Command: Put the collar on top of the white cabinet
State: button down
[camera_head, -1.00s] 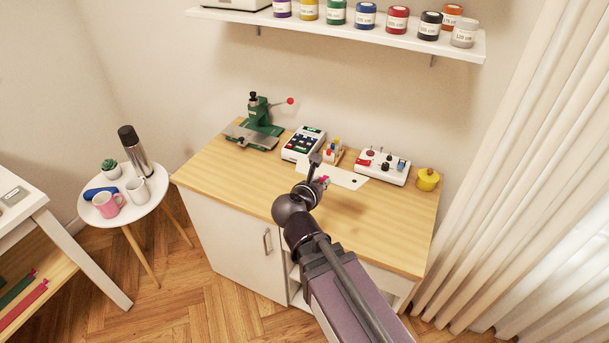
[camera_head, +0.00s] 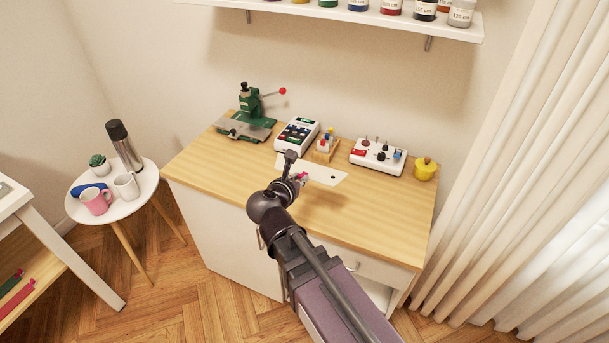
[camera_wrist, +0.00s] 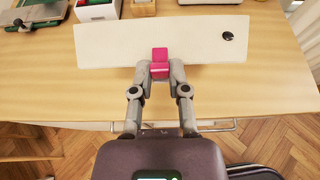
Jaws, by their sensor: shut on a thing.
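The collar, a long cream strip with a black button near one end, shows over the wooden top in the head view (camera_head: 328,176) and in the wrist view (camera_wrist: 110,45). A pink piece (camera_wrist: 160,55) sits at its near edge. My gripper (camera_wrist: 160,72) is shut on this pink piece, and the strip stretches out to both sides beyond the fingertips. The white cabinet (camera_head: 215,225) has a pale wooden top (camera_head: 385,215), and the strip is over its middle. A soft shadow lies on the wood near it; I cannot tell the exact gap.
Along the back of the top stand a green press (camera_head: 248,115), a calculator-like device (camera_head: 297,133), a small wooden holder (camera_head: 325,147), a white switch box (camera_head: 378,156) and a yellow pot (camera_head: 425,169). The front left and right of the top are clear. A wall shelf (camera_head: 330,17) hangs above.

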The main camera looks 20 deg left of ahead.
jog(key=s+a+f+b, duration=0.2)
jog(key=a+f+b, duration=0.8)
jog(key=a+f, duration=0.1)
jog(key=shift+s+a+f, duration=0.25)
jog(key=shift+a, duration=0.05)
jog(key=shift+w, duration=0.1)
jog(key=w+a, duration=0.1)
jog(key=w, duration=0.3)
jog(key=w+a+f+b, duration=0.1)
jog(key=w, duration=0.4)
jog(key=w+a, duration=0.1)
jog(key=w, duration=0.4)
jog(key=shift+f+b, duration=0.15)
jog(key=shift+b, duration=0.2)
jog(key=shift+w, duration=0.15)
jog(key=shift+w+a, duration=0.1)
jog(key=shift+w, duration=0.15)
jog(key=shift+w+f+b, duration=0.35)
jog(key=shift+f+b, duration=1.5)
jog(key=shift+f, duration=0.2)
